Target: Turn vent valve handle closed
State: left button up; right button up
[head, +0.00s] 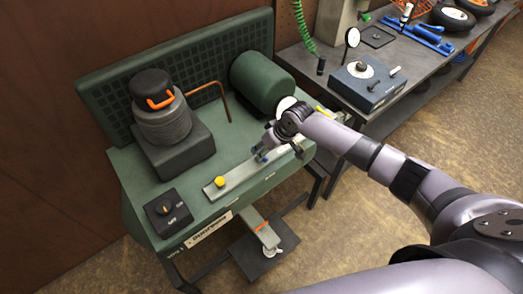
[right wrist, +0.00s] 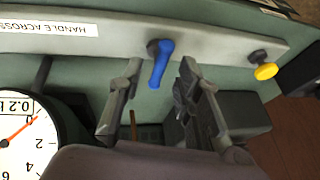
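The blue vent valve handle (right wrist: 161,64) is mounted on a pale metal rail (right wrist: 210,45). In the right wrist view it points down, across the rail and slightly tilted. In the head view the handle (head: 261,155) is small and partly hidden by my right gripper (head: 273,147). The right wrist view shows my right gripper (right wrist: 155,85) open, one finger on each side of the handle's free end. I see no clear contact. My left gripper is not in view.
A yellow knob (head: 219,181) sits at the rail's near-left end. A round gauge (right wrist: 22,140) is beside my gripper. A black switch box (head: 168,211) is at front left.

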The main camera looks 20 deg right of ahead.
jog(key=shift+x, duration=1.1)
jog(key=shift+c, duration=0.2)
grip_shut()
